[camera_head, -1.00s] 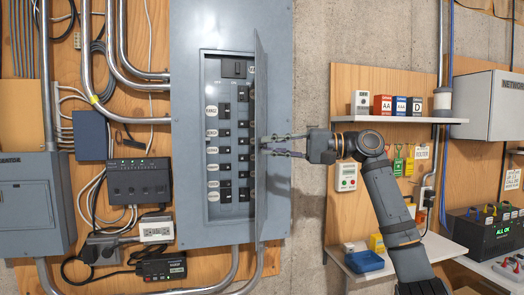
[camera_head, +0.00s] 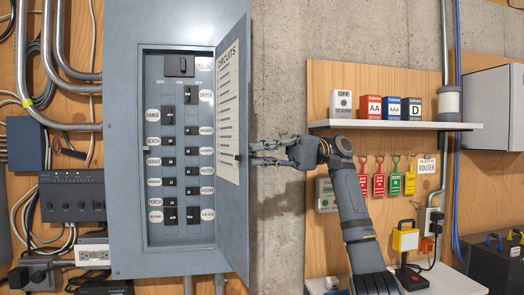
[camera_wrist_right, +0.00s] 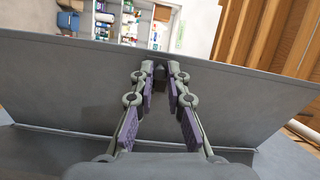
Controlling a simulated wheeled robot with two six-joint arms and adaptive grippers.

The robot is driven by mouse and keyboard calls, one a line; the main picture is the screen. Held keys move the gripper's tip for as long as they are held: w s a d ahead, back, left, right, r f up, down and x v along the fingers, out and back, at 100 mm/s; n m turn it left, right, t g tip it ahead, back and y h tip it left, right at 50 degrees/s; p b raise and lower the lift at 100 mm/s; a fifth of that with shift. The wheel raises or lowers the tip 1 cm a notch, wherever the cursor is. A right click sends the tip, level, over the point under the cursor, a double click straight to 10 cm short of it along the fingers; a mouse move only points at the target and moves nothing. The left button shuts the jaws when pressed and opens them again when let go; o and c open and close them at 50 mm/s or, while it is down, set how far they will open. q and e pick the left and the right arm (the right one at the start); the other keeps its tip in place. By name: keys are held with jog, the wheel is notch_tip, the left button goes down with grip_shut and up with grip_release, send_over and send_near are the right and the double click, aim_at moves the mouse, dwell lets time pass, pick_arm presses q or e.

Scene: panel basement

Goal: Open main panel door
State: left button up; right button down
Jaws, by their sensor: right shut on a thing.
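The grey main panel (camera_head: 122,130) fills the middle left of the head view. Its door (camera_head: 233,70) is hinged on the right side and stands open, swung out to the right, showing a white circuits label on its inner face. The breakers (camera_head: 180,165) behind it are exposed. My right gripper (camera_head: 256,153) is at the door's free edge, shut on a small dark latch or handle (camera_wrist_right: 160,72), which shows between the fingertips in the right wrist view. The door's outer face (camera_wrist_right: 75,95) spreads across that view. My left gripper is not in view.
A shelf (camera_head: 395,125) with battery boxes is on the wall to the right, with coloured tags (camera_head: 395,182) hanging below it. A yellow lamp-like item (camera_head: 405,240) stands on a lower bench. Bare concrete wall (camera_head: 285,60) lies between the door and the wooden board.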

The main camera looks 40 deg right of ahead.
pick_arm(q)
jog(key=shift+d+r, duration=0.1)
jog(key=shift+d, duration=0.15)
pick_arm(e)
jog(key=shift+d+g, duration=0.2)
jog(key=shift+g, duration=0.1)
jog(key=c, duration=1.3)
grip_release()
jog(key=shift+w+a, duration=0.1)
jog(key=shift+c, duration=0.2)
jog(key=shift+d, duration=0.3)
jog(key=v, duration=0.7)
